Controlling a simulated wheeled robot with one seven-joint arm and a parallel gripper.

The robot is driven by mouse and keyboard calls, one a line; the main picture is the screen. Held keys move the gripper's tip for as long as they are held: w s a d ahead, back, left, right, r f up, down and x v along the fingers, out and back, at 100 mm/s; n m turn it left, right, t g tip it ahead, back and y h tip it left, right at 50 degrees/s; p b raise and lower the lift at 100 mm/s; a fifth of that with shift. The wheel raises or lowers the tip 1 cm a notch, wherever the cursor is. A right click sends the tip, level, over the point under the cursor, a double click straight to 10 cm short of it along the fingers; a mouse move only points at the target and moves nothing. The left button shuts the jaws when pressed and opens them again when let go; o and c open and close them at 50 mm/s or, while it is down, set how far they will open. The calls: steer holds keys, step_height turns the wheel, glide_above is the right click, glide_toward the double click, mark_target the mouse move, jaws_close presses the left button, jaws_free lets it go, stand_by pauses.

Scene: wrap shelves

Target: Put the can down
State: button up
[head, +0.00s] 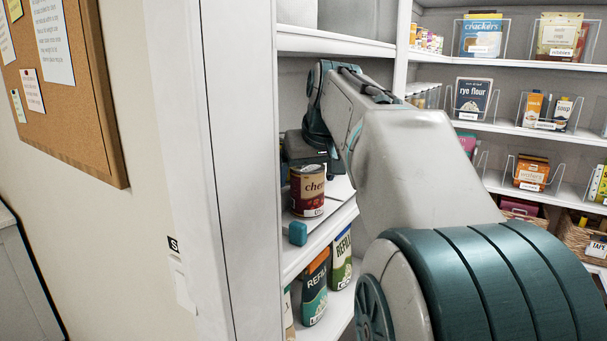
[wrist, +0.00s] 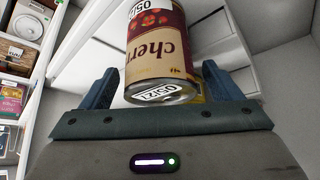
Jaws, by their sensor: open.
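The can (head: 307,192) has a cherry label in cream and dark red and stands upright on the middle shelf board of the narrow bay in the head view. In the wrist view the can (wrist: 158,50) appears upside down, with its silver end and date sticker facing the camera. My gripper (wrist: 158,82) is open, with one dark blue finger on each side of the can. In the head view one teal fingertip shows in front of the can, low; the rest of the gripper is mostly hidden behind the can and arm. Contact with the fingers cannot be made out.
Refill packs (head: 315,290) stand on the shelf below. A white upright panel (head: 215,180) borders the bay on the left. Shelves at right hold a rye flour box (head: 472,98), other boxes in clear holders and baskets (head: 585,238). A cork board (head: 70,95) hangs on the left wall.

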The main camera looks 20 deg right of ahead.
steer(key=shift+s+r, duration=0.15)
steer(key=shift+r, duration=0.25)
steer(key=p+v, duration=0.1)
steer(key=v, duration=1)
steer(key=shift+r, duration=0.2)
steer(key=shift+s, duration=0.1)
